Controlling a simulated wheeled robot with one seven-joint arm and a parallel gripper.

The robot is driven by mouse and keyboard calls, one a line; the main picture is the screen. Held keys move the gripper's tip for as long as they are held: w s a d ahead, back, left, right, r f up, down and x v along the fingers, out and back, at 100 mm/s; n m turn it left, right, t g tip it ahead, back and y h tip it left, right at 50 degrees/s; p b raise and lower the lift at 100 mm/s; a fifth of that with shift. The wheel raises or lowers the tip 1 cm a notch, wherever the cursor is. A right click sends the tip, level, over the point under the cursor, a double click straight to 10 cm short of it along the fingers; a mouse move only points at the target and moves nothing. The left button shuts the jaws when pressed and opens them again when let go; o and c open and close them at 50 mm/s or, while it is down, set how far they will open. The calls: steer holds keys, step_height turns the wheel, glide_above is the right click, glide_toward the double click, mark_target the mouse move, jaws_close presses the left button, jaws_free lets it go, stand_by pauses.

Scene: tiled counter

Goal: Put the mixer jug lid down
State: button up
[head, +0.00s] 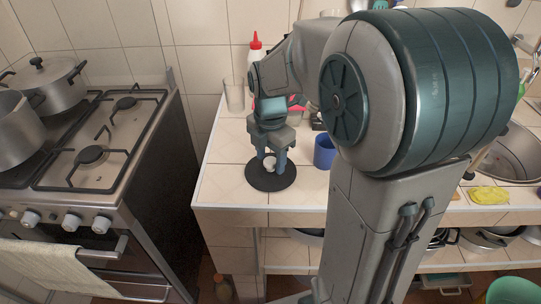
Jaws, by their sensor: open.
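The mixer jug lid (257,183) looks like a flat, dark round disc with a pale knob (268,164) at its middle. It lies flat on the tiled counter near the front left corner. My gripper (272,163) points down over the lid, with its fingers apart on either side of the knob. I cannot tell whether the fingers touch the knob. The far part of the lid is partly hidden by my fingers.
A blue cup (324,152) stands right of the lid. A clear glass (234,94) and a red-capped bottle (256,48) stand behind. A yellow sponge (488,195) lies near the sink (517,146). The counter's front edge is close. A stove (90,150) stands left, across a gap.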

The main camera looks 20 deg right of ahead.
mark_target(271, 161)
step_height(271, 161, up, 12)
steer(key=p, duration=0.1)
steer(key=s+f+m+t, duration=0.1)
steer(key=s+f+m, duration=0.3)
steer(key=m, duration=0.7)
steer(key=s+f+m+t, duration=0.1)
steer(key=s+f+m, duration=0.3)
steer(key=s+m, duration=0.5)
steer(key=shift+s+f+m+t, duration=0.2)
steer(key=shift+s+m+t, duration=0.15)
steer(key=shift+m, duration=1.45)
steer(key=shift+r+p, duration=0.55)
steer(key=shift+r, duration=0.1)
